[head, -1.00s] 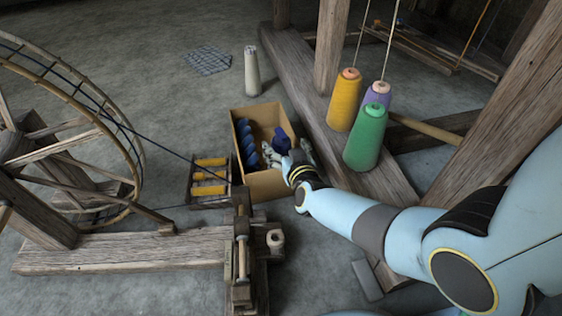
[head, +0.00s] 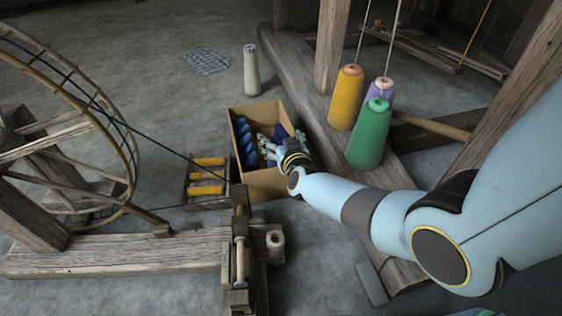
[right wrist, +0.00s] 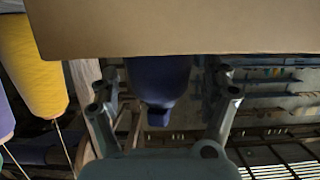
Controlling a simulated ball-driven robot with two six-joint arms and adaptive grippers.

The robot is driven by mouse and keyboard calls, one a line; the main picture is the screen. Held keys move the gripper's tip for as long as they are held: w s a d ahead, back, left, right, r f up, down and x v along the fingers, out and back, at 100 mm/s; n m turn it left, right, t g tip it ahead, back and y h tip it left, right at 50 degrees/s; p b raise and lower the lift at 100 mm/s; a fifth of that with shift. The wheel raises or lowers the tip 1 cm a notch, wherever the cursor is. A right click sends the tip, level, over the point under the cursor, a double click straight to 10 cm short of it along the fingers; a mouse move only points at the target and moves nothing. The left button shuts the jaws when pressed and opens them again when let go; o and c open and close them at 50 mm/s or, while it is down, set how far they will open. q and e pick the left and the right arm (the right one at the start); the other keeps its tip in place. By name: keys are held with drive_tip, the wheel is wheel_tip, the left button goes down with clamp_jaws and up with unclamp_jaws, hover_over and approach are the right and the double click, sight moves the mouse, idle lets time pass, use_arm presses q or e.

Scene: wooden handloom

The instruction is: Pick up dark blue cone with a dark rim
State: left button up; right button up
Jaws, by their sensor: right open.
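The dark blue cone (head: 279,131) stands at the right side of the cardboard box in the head view, mostly hidden behind my right gripper (head: 271,150). In the right wrist view a dark blue cone (right wrist: 160,78) lies between the two spread fingers of my right gripper (right wrist: 165,97). There is a gap on each side of it, and its other end is hidden behind a tan panel. Its dark rim cannot be made out clearly. My left gripper is not in view.
The cardboard box (head: 262,184) holds several more blue cones (head: 246,143) along its left side. Yellow (head: 346,98), green (head: 369,135) and purple (head: 380,90) thread cones stand on the beam to the right. A spool rack (head: 206,203) stands left of the box.

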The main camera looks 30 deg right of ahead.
clamp_jaws()
idle(0.7)
